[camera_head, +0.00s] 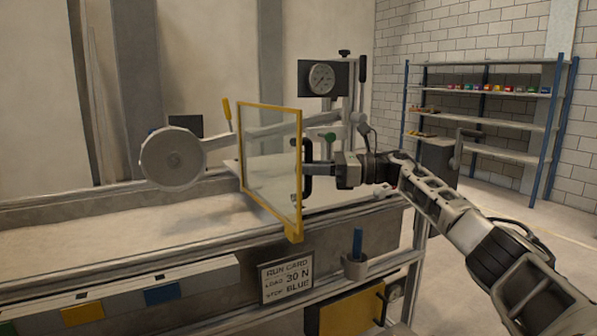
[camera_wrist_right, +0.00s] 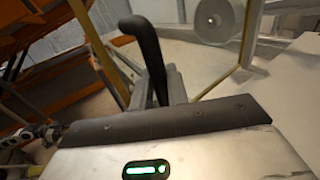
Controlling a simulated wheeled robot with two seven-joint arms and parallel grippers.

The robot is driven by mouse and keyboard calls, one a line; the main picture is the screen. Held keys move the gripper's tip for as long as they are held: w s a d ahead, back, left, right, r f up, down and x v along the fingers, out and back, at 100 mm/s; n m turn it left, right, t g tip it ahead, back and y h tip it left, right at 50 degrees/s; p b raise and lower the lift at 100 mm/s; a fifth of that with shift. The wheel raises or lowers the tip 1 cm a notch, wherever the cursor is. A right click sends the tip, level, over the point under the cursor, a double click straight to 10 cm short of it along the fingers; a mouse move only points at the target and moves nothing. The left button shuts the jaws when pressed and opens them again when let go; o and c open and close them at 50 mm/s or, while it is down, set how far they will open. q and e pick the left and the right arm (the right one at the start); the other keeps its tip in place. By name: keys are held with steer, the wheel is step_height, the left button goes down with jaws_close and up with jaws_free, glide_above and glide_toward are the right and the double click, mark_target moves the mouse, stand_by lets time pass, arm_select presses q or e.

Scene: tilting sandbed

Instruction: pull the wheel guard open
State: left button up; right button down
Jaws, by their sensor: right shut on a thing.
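The wheel guard (camera_head: 270,165) is a clear upright panel in a yellow frame. It stands to the right of the grey wheel (camera_head: 172,158) and angled across the bench's front edge, its lower near corner in front of that edge. Its black handle (camera_head: 307,171) is on the panel's right face. My right gripper (camera_head: 318,170) reaches in from the right and is shut on the handle. In the right wrist view the dark handle (camera_wrist_right: 150,45) rises between the fingers, and the wheel (camera_wrist_right: 220,18) shows at the top. My left gripper is out of view.
The sandbed bench (camera_head: 90,245) runs along the left and middle. A gauge (camera_head: 321,79) stands behind the guard. A run card (camera_head: 287,278) and a cup with a blue stick (camera_head: 356,262) are at the bench front.

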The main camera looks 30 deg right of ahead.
steer(key=shift+r, duration=0.2)
steer(key=c, duration=1.5)
jaws_free()
steer(key=shift+c, duration=0.2)
steer(key=shift+o, duration=0.4)
steer(key=shift+w+a+f, duration=0.1)
steer(key=shift+a, duration=0.05)
steer(key=shift+s+d+f, duration=0.1)
steer(key=shift+s+d, duration=0.1)
steer(key=shift+d, duration=0.15)
steer(key=b+v, duration=0.1)
steer(key=v, duration=1.4)
steer(key=shift+s, duration=0.2)
steer(key=shift+w+a, duration=0.1)
